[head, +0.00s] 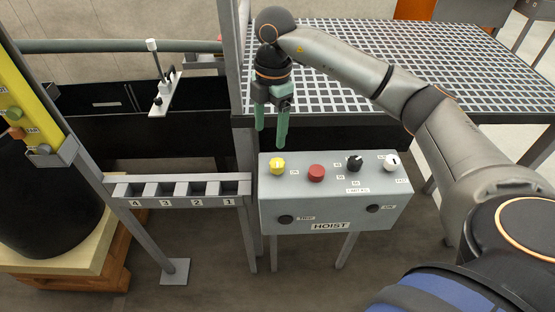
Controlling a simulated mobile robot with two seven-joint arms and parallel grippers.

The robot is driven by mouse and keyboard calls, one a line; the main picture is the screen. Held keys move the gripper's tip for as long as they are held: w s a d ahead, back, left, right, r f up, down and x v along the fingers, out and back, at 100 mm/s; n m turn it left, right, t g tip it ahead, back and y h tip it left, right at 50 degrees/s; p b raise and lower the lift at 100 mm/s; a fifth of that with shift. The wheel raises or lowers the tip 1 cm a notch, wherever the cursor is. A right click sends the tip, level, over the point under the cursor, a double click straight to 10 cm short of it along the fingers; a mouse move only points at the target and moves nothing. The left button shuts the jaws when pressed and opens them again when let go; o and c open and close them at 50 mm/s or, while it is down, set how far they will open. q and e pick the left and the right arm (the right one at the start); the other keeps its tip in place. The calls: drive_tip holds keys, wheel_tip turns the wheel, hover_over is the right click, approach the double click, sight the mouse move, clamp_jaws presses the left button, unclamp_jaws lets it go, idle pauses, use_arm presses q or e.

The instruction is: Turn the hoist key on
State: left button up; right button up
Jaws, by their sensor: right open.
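The grey hoist box (280,215), labelled HOIST on its front, stands at centre right. Its sloping top carries a yellow button (278,166), a red button (317,173), a black knob (354,162) and a round pale switch with a dark mark (392,161) at the right end. The pale switch looks like the key switch; its small label is too small to read surely. My right gripper (270,138) is open and empty, green fingers pointing down, above and behind the box's left end. It is nearest the yellow button and apart from the pale switch. My left gripper is out of view.
A grey post (236,60) rises just left of the gripper. A grid-topped table (400,62) lies behind the box. A numbered slotted rack (180,190) is left of the box, with a dark trough (95,130) behind. Two dark round fittings (285,219) (373,208) sit on the box's front.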

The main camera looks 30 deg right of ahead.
sight(277, 162)
drive_tip(key=shift+m+h, duration=0.4)
drive_tip(key=f, duration=0.3)
drive_tip(key=d+f, duration=0.1)
drive_tip(key=f, duration=0.3)
drive_tip(key=d+f, duration=0.1)
drive_tip(key=f, duration=0.3)
drive_tip(key=shift+w+f+p, duration=0.1)
drive_tip(key=shift+f+p, duration=0.1)
drive_tip(key=shift+p, duration=0.15)
clamp_jaws()
